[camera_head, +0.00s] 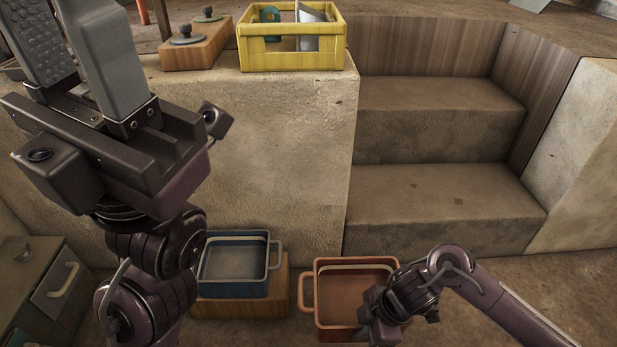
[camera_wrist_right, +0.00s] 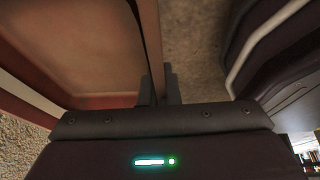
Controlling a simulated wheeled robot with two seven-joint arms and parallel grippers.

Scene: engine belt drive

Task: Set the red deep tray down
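The red deep tray (camera_head: 336,308) is at the lower middle of the head view, with a handle at its left end. My right gripper (camera_head: 372,318) is at its right side. In the right wrist view the fingers (camera_wrist_right: 159,88) close on the tray's wall (camera_wrist_right: 149,40), and the tray's inside (camera_wrist_right: 85,60) fills the left of the picture. The tray looks about level; whether its bottom touches the floor is hidden. My left gripper (camera_head: 68,25) is raised at the upper left, fingers apart and empty.
A blue tray (camera_head: 234,290) stands on a wooden block left of the red one. A yellow crate (camera_head: 292,59) and a wooden block with knobs (camera_head: 197,49) are on the ledge. Stone steps (camera_head: 440,200) rise behind. A drawer cabinet (camera_head: 30,285) stands at the lower left.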

